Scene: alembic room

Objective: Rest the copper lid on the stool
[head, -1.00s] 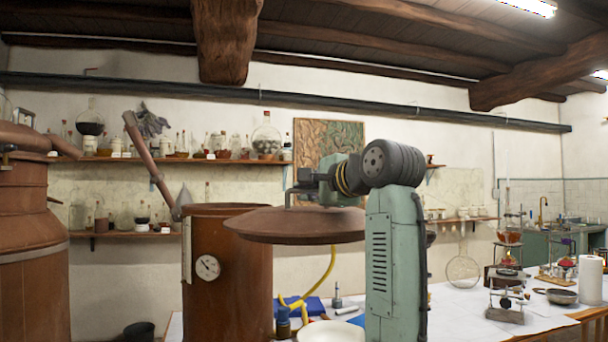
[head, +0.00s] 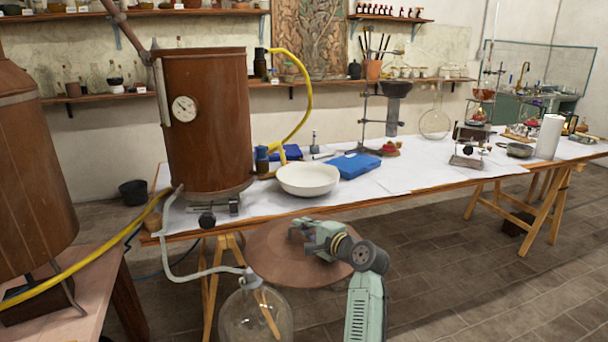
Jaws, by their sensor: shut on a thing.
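The copper lid (head: 275,258) is a wide, shallow brown disc, held roughly level in front of the table's front edge. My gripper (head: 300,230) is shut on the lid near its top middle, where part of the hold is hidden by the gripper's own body. I cannot make out a stool in the head view; the lid and my arm cover part of the floor.
A large glass flask (head: 255,318) stands close below the lid, with a pale hose running into it. The copper vessel (head: 208,130), a white bowl (head: 308,180) and a blue box (head: 354,165) stand on the long table. Floor (head: 460,270) at the right is clear.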

